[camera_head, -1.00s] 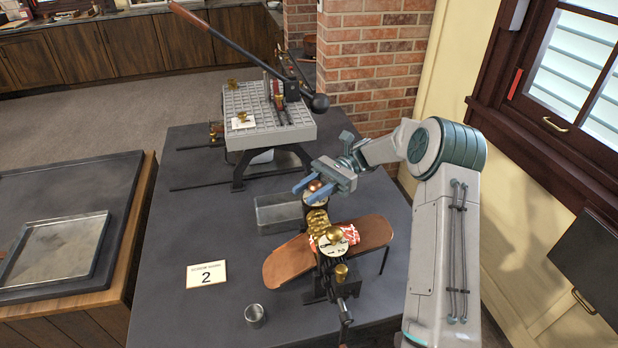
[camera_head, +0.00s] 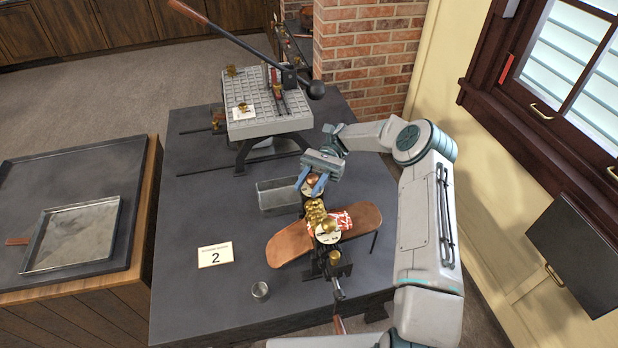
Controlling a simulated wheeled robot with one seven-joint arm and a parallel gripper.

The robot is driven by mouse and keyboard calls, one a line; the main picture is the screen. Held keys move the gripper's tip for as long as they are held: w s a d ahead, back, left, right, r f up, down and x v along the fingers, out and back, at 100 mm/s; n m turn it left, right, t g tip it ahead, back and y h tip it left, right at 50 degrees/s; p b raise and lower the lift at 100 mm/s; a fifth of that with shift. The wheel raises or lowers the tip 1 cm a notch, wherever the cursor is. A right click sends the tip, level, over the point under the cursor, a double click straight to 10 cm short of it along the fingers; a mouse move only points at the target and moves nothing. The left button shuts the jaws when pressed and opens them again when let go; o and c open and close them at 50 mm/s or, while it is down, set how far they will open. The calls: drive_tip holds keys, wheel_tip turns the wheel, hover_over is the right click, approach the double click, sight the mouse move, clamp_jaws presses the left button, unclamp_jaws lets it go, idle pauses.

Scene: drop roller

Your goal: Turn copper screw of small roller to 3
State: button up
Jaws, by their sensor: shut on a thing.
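The small roller (camera_head: 315,211) is a brass-rolled machine in the middle of the dark table, with red-and-white sweets beside the rolls. The copper screw (camera_head: 312,181) is at its far end, above a pale dial largely hidden by my fingers. My gripper (camera_head: 311,184) comes from the right, with its blue fingers shut on the copper screw, one on each side. The dial's numbers at that end cannot be read. A brass screw sits on a pale numbered dial (camera_head: 328,237) at the near end.
A metal tin (camera_head: 278,195) stands close left of the roller. A larger press with a long lever (camera_head: 236,50) stands behind. A card reading 2 (camera_head: 215,254) and a small metal cup (camera_head: 260,290) lie front left. The table's left side is mostly clear.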

idle(0.4)
drive_tip(key=o, duration=1)
drive_tip(key=shift+c, duration=0.2)
drive_tip(key=m+y+b, duration=0.1)
drive_tip(key=b, duration=0.3)
drive_tip(key=shift+f+t, duration=0.3)
drive_tip(key=shift+t, duration=0.1)
drive_tip(key=m+t+y+b, duration=0.1)
drive_tip(key=b, duration=0.2)
drive_tip(key=m+t+y+b, duration=0.1)
drive_tip(key=b, duration=0.2)
drive_tip(key=shift+w+a+y, duration=0.15)
drive_tip(key=shift+y, duration=0.25)
